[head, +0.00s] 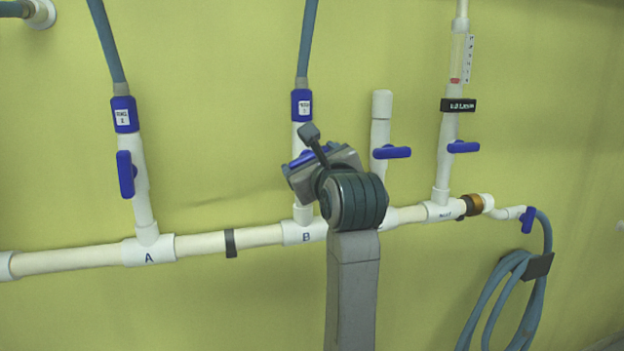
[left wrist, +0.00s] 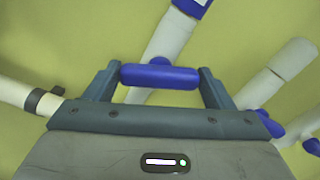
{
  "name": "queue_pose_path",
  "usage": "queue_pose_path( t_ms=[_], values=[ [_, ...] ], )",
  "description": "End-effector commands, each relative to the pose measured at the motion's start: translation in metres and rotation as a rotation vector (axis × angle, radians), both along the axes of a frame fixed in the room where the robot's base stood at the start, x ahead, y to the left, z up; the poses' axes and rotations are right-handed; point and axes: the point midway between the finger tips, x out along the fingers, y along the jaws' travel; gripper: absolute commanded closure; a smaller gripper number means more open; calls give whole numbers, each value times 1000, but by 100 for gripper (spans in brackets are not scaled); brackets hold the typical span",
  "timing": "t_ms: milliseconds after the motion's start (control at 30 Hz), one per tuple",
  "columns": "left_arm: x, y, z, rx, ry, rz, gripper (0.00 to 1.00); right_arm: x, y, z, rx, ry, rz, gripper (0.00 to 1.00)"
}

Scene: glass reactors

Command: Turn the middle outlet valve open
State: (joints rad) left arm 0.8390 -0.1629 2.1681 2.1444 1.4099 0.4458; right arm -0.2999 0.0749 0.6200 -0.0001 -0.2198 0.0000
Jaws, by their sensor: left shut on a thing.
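The middle outlet valve sits on the white riser above the tee marked B (head: 303,232). Its blue handle (head: 312,156) shows partly behind my left gripper (head: 318,166) in the head view. In the left wrist view the handle (left wrist: 160,76) lies lengthwise between the two fingers of my left gripper, which is shut on its ends. The handle lies across the white riser (left wrist: 168,45), not along it. My right gripper is not in view.
Left, riser A has a blue handle (head: 126,174) lying along its pipe. Right, a short capped riser (head: 381,108) has a crosswise blue handle (head: 392,152) close to my gripper. Another crosswise handle (head: 464,147) is farther right. A coiled hose (head: 500,300) hangs at lower right.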

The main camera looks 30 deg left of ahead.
Motion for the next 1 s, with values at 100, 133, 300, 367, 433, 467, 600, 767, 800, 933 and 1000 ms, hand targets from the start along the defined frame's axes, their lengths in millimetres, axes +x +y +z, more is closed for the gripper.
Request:
queue_pose_path(
  t_ms=[100, 133, 300, 367, 433, 467, 600, 767, 800, 933, 1000],
  values=[
    [0, 0, -7, -71, -86, 1, 46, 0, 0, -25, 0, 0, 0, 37],
    [0, 0, -7, -90, -109, 0, 46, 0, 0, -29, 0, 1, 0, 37],
    [-1, 0, -6, -194, -231, 0, 46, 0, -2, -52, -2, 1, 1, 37],
    [-1, 1, -7, -232, -274, -1, 46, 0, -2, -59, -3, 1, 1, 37],
    [0, 0, -7, -275, -324, -1, 46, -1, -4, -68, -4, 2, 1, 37],
    [0, 0, -7, -294, -345, -1, 46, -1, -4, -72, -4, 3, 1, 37],
    [-1, 0, -6, -380, -447, -2, 46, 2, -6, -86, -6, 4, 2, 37],
    [-1, 1, -6, -475, -558, -3, 46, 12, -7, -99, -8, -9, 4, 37],
    [-1, 1, -5, -497, -584, -3, 46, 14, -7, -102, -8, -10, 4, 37],
    [-1, 1, -5, -564, -661, -2, 46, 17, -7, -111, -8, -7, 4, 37],
    [-1, 1, -5, -597, -699, -2, 46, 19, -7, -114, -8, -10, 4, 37]
  ],
)
